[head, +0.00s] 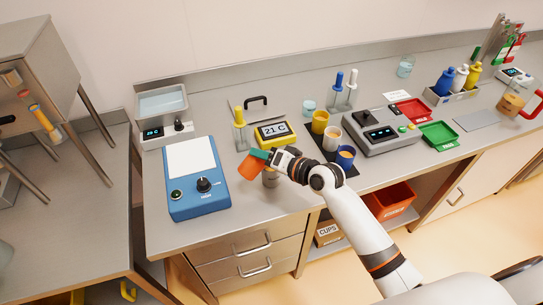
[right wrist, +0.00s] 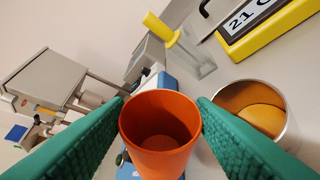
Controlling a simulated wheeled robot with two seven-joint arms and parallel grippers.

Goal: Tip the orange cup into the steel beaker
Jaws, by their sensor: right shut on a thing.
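The orange cup (head: 252,167) is held tilted above the front of the bench in the head view. My right gripper (head: 264,156) is shut on it, with green finger pads on both sides. In the right wrist view the cup (right wrist: 160,128) is between the pads, and I look into its mouth; no contents can be made out. The steel beaker (head: 270,180) stands on the bench just below the gripper, partly hidden by it. In the right wrist view the beaker (right wrist: 287,135) is right of the cup, apart in the picture, with orange-yellow material inside. My left gripper is out of view.
A blue device (head: 193,190) with a white top stands left of the cup. A yellow-framed display reading 21 C (head: 272,133) is behind the beaker. Yellow, white and blue cups stand on a dark mat (head: 352,171) to the right. A grey control box (head: 378,132) lies beyond.

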